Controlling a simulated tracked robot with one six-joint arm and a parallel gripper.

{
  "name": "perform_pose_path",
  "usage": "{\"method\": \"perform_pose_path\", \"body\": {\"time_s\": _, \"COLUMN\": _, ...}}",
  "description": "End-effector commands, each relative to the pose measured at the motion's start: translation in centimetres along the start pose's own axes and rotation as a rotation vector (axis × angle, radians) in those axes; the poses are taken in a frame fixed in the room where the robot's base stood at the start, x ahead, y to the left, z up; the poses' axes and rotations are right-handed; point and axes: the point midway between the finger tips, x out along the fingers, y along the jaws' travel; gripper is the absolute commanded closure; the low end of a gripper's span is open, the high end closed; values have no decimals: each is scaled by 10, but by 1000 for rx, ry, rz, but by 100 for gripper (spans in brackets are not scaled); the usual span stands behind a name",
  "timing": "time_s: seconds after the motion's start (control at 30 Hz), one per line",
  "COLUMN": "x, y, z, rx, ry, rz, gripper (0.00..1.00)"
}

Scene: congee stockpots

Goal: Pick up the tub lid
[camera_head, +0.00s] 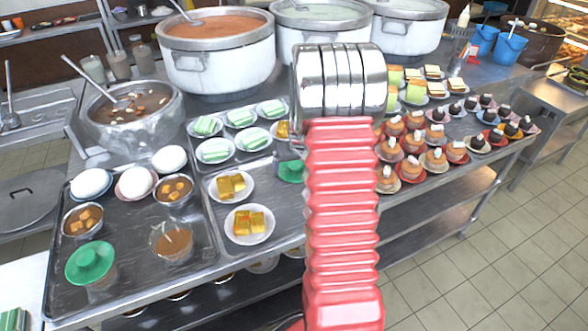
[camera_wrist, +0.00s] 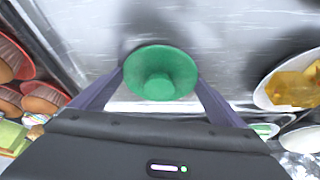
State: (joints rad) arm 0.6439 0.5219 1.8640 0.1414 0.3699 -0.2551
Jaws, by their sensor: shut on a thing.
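A green round tub lid (camera_wrist: 160,72) with a raised knob sits between the two dark fingers of my gripper (camera_wrist: 160,82) in the wrist view. The fingers touch its left and right edges. In the head view part of this lid (camera_head: 291,172) shows just left of my red arm, over the steel counter; the arm hides the rest of it and most of the gripper. I cannot tell whether the lid touches the surface below. A second green lid (camera_head: 91,262) rests on a clear tub on the dark tray at the front left.
The dark tray (camera_head: 142,288) also holds bowls and white buns. Plates of yellow cakes (camera_head: 249,224) and green-striped pieces (camera_head: 215,150) stand left of my arm. Rows of small desserts (camera_head: 411,168) stand to the right. Large stockpots (camera_head: 217,62) line the back.

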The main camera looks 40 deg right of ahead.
Motion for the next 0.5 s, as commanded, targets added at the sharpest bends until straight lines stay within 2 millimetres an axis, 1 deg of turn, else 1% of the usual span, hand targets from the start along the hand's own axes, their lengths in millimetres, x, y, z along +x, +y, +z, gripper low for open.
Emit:
{"method": "perform_pose_path", "body": {"time_s": 0.17, "x": -14, "y": 0, "z": -7, "rx": 0, "ry": 3, "rz": 0, "gripper": 27}}
{"method": "perform_pose_path", "body": {"time_s": 0.5, "x": -68, "y": 0, "z": -29, "rx": 0, "ry": 4, "rz": 0, "gripper": 27}}
